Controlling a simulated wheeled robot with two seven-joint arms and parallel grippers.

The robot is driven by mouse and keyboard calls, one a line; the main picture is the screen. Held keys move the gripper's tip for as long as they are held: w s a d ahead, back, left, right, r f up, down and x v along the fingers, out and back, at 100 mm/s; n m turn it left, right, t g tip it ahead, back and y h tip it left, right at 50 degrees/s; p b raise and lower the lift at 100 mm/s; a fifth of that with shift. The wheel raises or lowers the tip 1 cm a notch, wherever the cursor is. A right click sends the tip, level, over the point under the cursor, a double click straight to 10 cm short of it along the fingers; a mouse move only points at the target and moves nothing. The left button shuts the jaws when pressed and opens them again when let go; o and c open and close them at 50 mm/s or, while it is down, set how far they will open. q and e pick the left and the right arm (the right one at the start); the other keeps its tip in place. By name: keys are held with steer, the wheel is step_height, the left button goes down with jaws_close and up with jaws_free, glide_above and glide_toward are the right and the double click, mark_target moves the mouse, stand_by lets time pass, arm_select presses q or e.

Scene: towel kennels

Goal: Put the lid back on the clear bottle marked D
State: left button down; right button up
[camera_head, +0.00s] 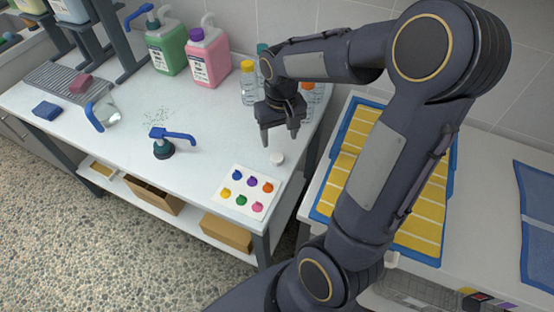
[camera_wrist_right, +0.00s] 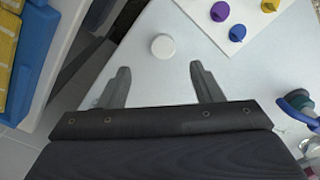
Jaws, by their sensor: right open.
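A small white round lid (camera_head: 277,158) lies on the white table near its right edge. It also shows in the right wrist view (camera_wrist_right: 163,47), just beyond and between my fingertips. My right gripper (camera_head: 279,140) is open and empty above the table, close to the lid; its fingers also show in the right wrist view (camera_wrist_right: 159,70). Clear bottles stand at the back: one has a yellow cap (camera_head: 248,83), and others are partly hidden behind my right arm. No letter D can be read, so I cannot tell which bottle bears it. My left gripper is not in view.
A white card with coloured knobs (camera_head: 245,192) lies at the front right. A blue-handled pump head (camera_head: 166,143) stands mid-table. Green (camera_head: 167,48) and pink (camera_head: 209,60) jugs stand behind. A yellow mat with blue edging (camera_head: 345,150) lies on the right-hand surface, across a gap.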

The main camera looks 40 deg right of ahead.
mark_target(277, 157)
steer(key=shift+w+d+f, duration=0.15)
steer(key=shift+d+f, duration=0.05)
steer(key=shift+a+f, duration=0.1)
steer(key=shift+f, duration=1.2)
steer(key=f, duration=0.5)
steer(key=shift+a+f, duration=0.1)
steer(key=shift+a, duration=0.25)
steer(key=shift+c, duration=0.5)
